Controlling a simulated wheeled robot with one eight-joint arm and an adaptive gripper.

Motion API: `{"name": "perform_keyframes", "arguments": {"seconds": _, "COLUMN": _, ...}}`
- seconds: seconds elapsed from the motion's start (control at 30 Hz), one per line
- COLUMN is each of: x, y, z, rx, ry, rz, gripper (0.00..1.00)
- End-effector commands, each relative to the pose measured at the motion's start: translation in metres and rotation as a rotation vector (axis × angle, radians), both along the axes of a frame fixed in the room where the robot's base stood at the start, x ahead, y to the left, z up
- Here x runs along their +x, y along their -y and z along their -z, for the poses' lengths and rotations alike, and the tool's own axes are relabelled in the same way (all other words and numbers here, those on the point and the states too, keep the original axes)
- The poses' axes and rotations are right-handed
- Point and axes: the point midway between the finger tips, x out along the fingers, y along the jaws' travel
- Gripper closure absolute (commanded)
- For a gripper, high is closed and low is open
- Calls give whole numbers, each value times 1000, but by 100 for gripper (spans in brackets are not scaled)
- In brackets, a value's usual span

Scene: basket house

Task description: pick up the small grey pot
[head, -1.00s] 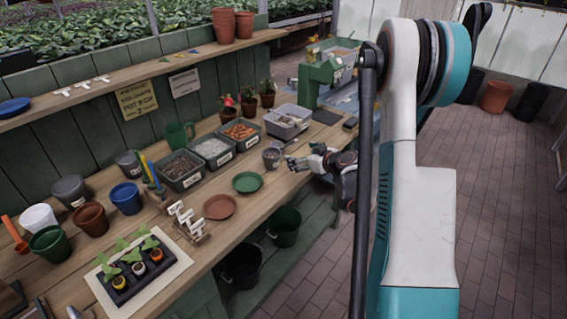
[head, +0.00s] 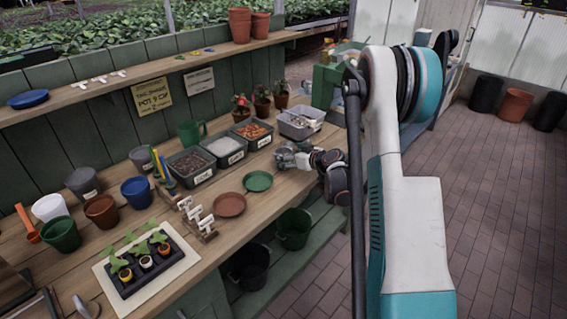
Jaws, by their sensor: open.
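Two grey pots with white labels stand at the back left of the bench: a larger one (head: 83,182) and a smaller one (head: 141,158). My gripper (head: 283,156) is over the right part of the bench, far to the right of both. It is open, pointing left, beside the grey tub (head: 300,124) and past the green saucer (head: 257,181). A small grey cup-like pot stood close to the gripper in the earlier view; now it is hidden or cannot be told apart from the gripper.
Several labelled trays, among them one of white grains (head: 225,147), line the back of the bench. A terracotta saucer (head: 229,204), white label stand (head: 197,218) and seedling tray (head: 150,262) lie in front. A blue pot (head: 136,193) stands near the grey pots.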

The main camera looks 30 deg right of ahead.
Motion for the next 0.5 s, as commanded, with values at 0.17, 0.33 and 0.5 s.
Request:
{"name": "perform_keyframes", "arguments": {"seconds": 0.17, "x": 23, "y": -8, "z": 15, "rx": 1, "ry": 0, "rz": -2, "gripper": 17}}
{"name": "perform_keyframes", "arguments": {"seconds": 0.33, "x": 33, "y": -9, "z": 18, "rx": 0, "ry": 0, "rz": -1, "gripper": 17}}
{"name": "perform_keyframes", "arguments": {"seconds": 0.5, "x": 32, "y": -9, "z": 17, "rx": 0, "ry": 0, "rz": -1, "gripper": 21}}
